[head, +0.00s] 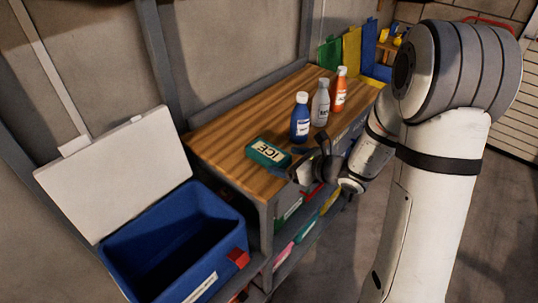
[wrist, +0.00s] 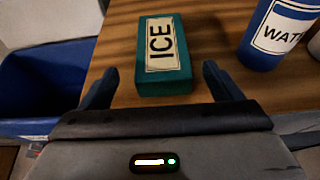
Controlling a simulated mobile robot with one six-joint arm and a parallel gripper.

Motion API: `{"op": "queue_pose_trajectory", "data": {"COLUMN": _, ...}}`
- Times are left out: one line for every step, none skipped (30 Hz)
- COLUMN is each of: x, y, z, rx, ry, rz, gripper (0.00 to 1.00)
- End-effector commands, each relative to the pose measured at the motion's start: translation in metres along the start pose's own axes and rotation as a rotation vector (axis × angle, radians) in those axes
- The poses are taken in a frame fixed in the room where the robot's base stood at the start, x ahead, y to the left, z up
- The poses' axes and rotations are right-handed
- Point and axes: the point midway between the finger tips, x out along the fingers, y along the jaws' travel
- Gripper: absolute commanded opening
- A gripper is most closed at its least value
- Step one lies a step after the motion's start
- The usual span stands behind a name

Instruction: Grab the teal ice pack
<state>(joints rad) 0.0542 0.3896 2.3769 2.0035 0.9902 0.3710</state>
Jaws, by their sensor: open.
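The teal ice pack (head: 268,153) lies flat on the wooden bench top near its front left corner. It is a block with a cream label reading ICE. My gripper (wrist: 157,82) is open and empty, with one finger to each side of the pack's near end and clear gaps. In the head view my gripper (head: 304,166) is at the bench's front edge, just right of the pack.
A blue water bottle (head: 300,118) stands close behind the pack, to the right in the wrist view (wrist: 272,38). A grey bottle (head: 320,102) and an orange bottle (head: 340,90) stand farther along the bench (head: 228,130). An open blue cooler (head: 170,235) is at left.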

Motion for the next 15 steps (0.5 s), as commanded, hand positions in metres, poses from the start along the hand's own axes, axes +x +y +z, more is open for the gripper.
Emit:
{"op": "queue_pose_trajectory", "data": {"x": 0.006, "y": 0.001, "z": 0.0, "rx": -0.002, "ry": 0.001, "rz": 0.004, "gripper": 0.85}}
{"op": "queue_pose_trajectory", "data": {"x": 0.009, "y": 0.001, "z": 0.0, "rx": -0.001, "ry": 0.001, "rz": 0.003, "gripper": 0.85}}
{"op": "queue_pose_trajectory", "data": {"x": 0.013, "y": 0.0, "z": 0.0, "rx": -0.001, "ry": 0.001, "rz": 0.003, "gripper": 0.85}}
{"op": "queue_pose_trajectory", "data": {"x": 0.016, "y": 0.0, "z": 0.0, "rx": -0.001, "ry": 0.001, "rz": 0.003, "gripper": 0.85}}
{"op": "queue_pose_trajectory", "data": {"x": 0.02, "y": 0.0, "z": -0.001, "rx": -0.001, "ry": 0.001, "rz": 0.004, "gripper": 0.85}}
{"op": "queue_pose_trajectory", "data": {"x": 0.025, "y": -0.001, "z": -0.001, "rx": 0.0, "ry": 0.002, "rz": 0.004, "gripper": 0.85}}
{"op": "queue_pose_trajectory", "data": {"x": 0.03, "y": -0.002, "z": -0.001, "rx": -0.002, "ry": 0.002, "rz": 0.004, "gripper": 0.85}}
{"op": "queue_pose_trajectory", "data": {"x": 0.034, "y": -0.002, "z": -0.002, "rx": -0.002, "ry": 0.002, "rz": 0.004, "gripper": 0.85}}
{"op": "queue_pose_trajectory", "data": {"x": 0.04, "y": -0.003, "z": -0.002, "rx": -0.001, "ry": 0.002, "rz": 0.004, "gripper": 0.85}}
{"op": "queue_pose_trajectory", "data": {"x": 0.044, "y": -0.003, "z": -0.002, "rx": -0.002, "ry": 0.002, "rz": 0.004, "gripper": 0.85}}
{"op": "queue_pose_trajectory", "data": {"x": 0.048, "y": -0.003, "z": -0.003, "rx": -0.003, "ry": 0.002, "rz": 0.004, "gripper": 0.85}}
{"op": "queue_pose_trajectory", "data": {"x": 0.053, "y": -0.003, "z": -0.003, "rx": -0.002, "ry": 0.002, "rz": 0.003, "gripper": 0.85}}
{"op": "queue_pose_trajectory", "data": {"x": 0.055, "y": -0.003, "z": -0.003, "rx": -0.002, "ry": 0.002, "rz": 0.003, "gripper": 0.85}}
{"op": "queue_pose_trajectory", "data": {"x": 0.057, "y": -0.003, "z": -0.003, "rx": -0.003, "ry": 0.002, "rz": 0.002, "gripper": 0.85}}
{"op": "queue_pose_trajectory", "data": {"x": 0.059, "y": -0.003, "z": -0.003, "rx": -0.003, "ry": 0.002, "rz": 0.002, "gripper": 0.85}}
